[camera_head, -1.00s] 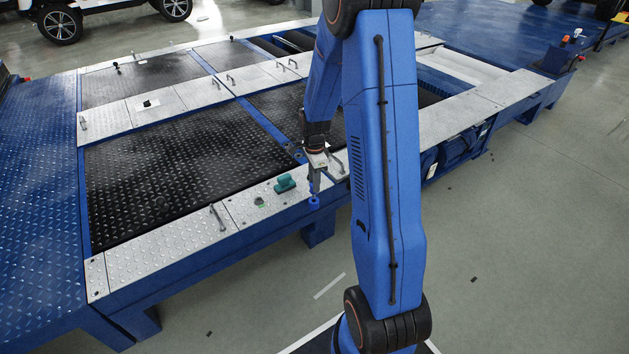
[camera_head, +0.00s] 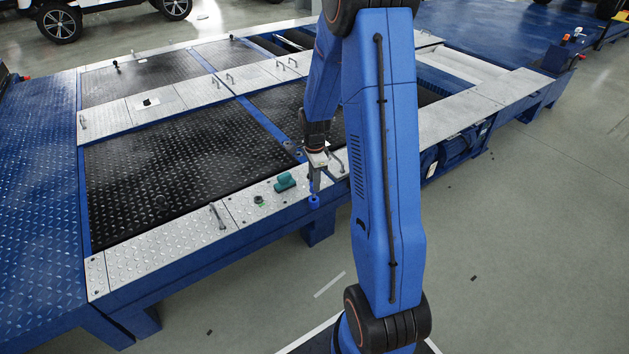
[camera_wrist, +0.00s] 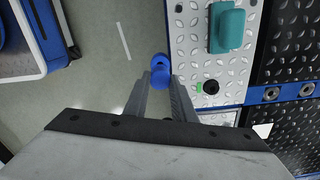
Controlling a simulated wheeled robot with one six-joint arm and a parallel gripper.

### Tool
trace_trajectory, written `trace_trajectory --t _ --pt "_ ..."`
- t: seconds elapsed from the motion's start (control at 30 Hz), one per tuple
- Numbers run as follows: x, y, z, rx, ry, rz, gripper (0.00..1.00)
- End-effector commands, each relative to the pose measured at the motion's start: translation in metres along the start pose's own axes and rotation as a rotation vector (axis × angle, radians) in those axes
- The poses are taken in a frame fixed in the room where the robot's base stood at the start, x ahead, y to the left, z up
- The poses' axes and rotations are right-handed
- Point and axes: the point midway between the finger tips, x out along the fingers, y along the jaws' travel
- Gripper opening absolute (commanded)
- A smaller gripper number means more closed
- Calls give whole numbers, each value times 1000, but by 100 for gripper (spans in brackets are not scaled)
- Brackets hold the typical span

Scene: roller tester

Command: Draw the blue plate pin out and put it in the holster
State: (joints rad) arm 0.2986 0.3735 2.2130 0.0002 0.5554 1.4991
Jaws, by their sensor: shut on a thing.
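My gripper (camera_wrist: 161,88) points down beside the plate edge, its fingers shut on the blue plate pin (camera_wrist: 160,78). The pin's round blue head shows between the fingertips in the wrist view; its lower part is hidden. A blue cup, apparently the holster (camera_head: 314,202), sits on the outer side of the frame in the head view, directly below the pin (camera_head: 313,188). In the wrist view the holster (camera_wrist: 159,60) shows just past the pin's head. I cannot tell whether the pin's lower end is inside it. A dark open hole (camera_wrist: 211,86) with a green mark is in the silver plate.
A teal block (camera_wrist: 227,28) stands on the silver tread plate (camera_head: 235,208) near the hole. A grab handle (camera_head: 217,217) rises from the plate further left. Two round fittings (camera_wrist: 272,93) sit on the blue strip. Open floor lies outside the frame.

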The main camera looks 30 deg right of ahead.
Motion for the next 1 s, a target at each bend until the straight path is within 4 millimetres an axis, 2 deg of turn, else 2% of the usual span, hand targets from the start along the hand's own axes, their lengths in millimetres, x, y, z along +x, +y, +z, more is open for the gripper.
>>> trace_trajectory --t 1.0 --pt "25 0 0 0 0 0 0"
